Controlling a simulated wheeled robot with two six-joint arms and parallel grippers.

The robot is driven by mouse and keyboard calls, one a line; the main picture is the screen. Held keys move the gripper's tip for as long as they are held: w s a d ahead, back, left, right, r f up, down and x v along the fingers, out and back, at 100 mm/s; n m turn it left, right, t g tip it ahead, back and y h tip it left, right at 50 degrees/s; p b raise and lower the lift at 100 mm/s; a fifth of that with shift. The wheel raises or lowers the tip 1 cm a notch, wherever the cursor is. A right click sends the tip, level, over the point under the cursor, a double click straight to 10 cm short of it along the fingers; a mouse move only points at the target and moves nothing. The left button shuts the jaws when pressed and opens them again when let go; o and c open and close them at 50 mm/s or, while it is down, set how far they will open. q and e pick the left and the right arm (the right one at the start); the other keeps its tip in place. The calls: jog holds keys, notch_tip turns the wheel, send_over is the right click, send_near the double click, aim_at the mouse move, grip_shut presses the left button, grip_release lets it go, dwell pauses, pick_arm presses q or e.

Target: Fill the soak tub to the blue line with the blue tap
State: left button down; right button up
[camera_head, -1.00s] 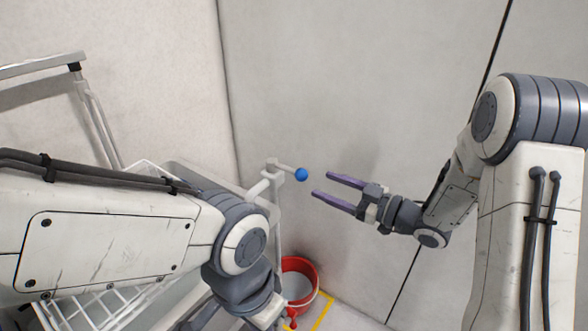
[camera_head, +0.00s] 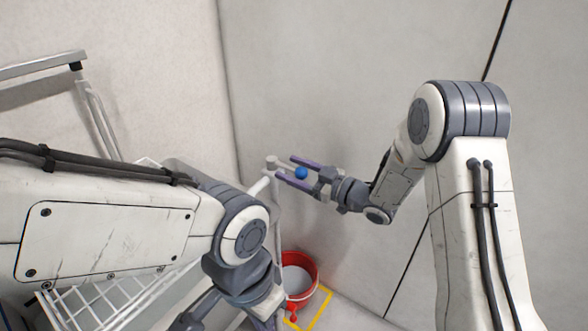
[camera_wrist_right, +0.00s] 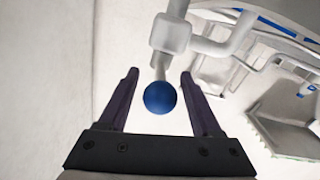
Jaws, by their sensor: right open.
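The blue tap has a round blue knob (camera_head: 301,173) on a pale lever, on white pipework (camera_head: 272,162) by the wall. My right gripper (camera_head: 285,166) is open, with its purple fingers on either side of the knob. In the right wrist view the knob (camera_wrist_right: 160,97) sits between the two spread fingers (camera_wrist_right: 160,74), with a gap on each side. The soak tub (camera_head: 182,168) seems to be the pale grey basin at the left, mostly hidden behind my left arm. A blue stripe (camera_wrist_right: 285,32) shows in the right wrist view. My left gripper cannot be made out.
A red bucket (camera_head: 314,268) stands on the floor below the tap, beside yellow floor marking (camera_head: 318,308). A white wire rack (camera_head: 75,300) is at the lower left. Grey walls stand close behind the tap. A metal rail (camera_head: 40,64) is at the upper left.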

grip_shut()
dwell(1.4)
